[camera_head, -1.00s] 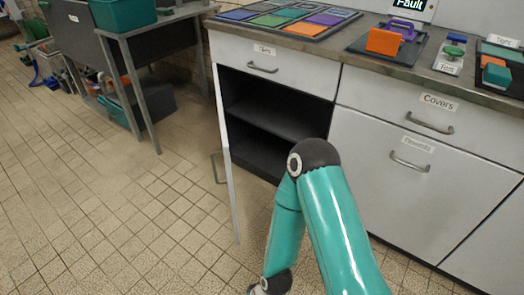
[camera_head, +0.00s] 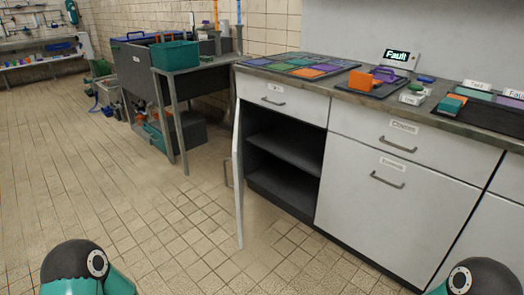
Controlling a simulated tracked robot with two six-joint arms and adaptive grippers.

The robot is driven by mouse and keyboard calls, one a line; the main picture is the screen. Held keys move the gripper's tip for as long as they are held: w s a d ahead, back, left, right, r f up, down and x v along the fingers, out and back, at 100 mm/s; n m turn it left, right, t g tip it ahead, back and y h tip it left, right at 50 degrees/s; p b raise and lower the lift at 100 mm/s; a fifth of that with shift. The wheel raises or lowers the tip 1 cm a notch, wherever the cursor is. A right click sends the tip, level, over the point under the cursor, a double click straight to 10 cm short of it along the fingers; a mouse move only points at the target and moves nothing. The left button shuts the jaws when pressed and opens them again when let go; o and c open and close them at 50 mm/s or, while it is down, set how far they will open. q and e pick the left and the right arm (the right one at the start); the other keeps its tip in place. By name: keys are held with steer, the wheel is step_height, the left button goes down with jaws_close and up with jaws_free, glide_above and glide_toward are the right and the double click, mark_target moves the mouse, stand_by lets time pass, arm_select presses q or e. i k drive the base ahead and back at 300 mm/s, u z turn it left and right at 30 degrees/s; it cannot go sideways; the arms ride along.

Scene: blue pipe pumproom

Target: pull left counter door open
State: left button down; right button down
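The left counter door (camera_head: 238,175) stands swung wide open at the left end of the white counter, seen nearly edge-on. Its handle (camera_head: 227,174) shows on the left side of the door. Behind it the dark cupboard (camera_head: 285,165) with a shelf is exposed and looks empty. My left arm shows only as a teal and dark joint in the bottom left corner, and my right arm as one in the bottom right corner. Both grippers are out of the picture. Neither visible arm part touches the door.
A drawer (camera_head: 281,102) above the cupboard is shut. The closed door with a handle (camera_head: 380,180) is to the right. A metal table (camera_head: 190,65) with a teal bin (camera_head: 175,56) stands left of the counter. The tiled floor (camera_head: 140,225) in front is clear.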

mark_target(235, 168)
steer(key=z, duration=0.2)
steer(key=i, duration=0.95)
steer(key=u, duration=0.4)
steer(key=i, duration=0.95)
steer(key=u, duration=0.7)
steer(key=k, duration=0.75)
steer(key=u, duration=0.2)
steer(key=i, duration=0.8)
steer(key=z, duration=0.15)
